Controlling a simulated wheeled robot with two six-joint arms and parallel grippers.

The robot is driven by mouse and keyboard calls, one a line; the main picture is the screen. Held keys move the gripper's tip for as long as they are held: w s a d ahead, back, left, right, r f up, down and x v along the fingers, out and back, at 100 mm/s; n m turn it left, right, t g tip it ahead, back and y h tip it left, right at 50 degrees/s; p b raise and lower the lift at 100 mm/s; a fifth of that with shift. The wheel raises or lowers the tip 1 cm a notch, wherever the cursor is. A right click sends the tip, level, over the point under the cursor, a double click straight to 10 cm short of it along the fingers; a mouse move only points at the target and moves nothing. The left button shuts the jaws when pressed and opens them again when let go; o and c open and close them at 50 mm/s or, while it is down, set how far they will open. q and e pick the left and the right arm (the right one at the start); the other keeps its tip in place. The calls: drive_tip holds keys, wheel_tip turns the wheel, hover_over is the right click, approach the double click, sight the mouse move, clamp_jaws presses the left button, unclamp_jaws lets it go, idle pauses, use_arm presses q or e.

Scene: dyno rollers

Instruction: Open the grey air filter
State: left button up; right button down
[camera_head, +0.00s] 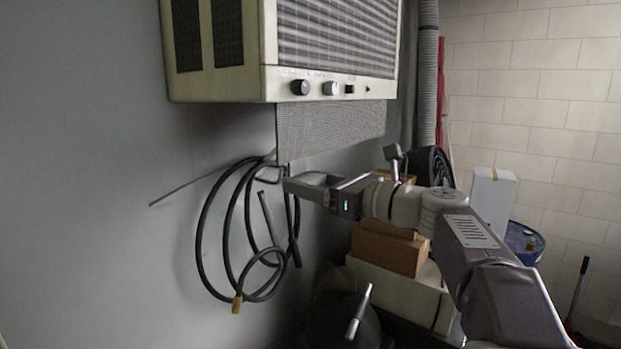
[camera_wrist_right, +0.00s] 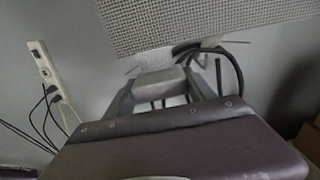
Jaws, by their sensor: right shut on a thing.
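The grey air filter (camera_head: 335,130) is a finely meshed panel hanging below the cream wall unit (camera_head: 262,86). Its upper edge meets the unit's underside, so any part inside is hidden. My right gripper (camera_head: 292,182) is at the panel's lower left edge and is shut on it, though the exact contact is hard to see. In the right wrist view, the mesh of the filter (camera_wrist_right: 205,22) fills the top, with the right gripper's fingers (camera_wrist_right: 165,80) just below its lower edge. My left gripper is not in view.
A looped black cable (camera_head: 240,290) hangs on the wall behind the gripper. Cardboard boxes (camera_head: 388,250) and a blue drum (camera_head: 522,242) stand below and right. A grey duct (camera_head: 427,75) runs beside the unit. A white power strip (camera_wrist_right: 45,70) is on the wall.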

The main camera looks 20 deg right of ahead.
wheel_tip(320, 180, down, 12)
drive_tip(key=b, duration=0.8)
drive_tip(key=shift+r, duration=0.1)
drive_tip(key=shift+c, duration=1.6)
unclamp_jaws()
drive_tip(key=b+v, duration=0.2)
drive_tip(key=v, duration=0.7)
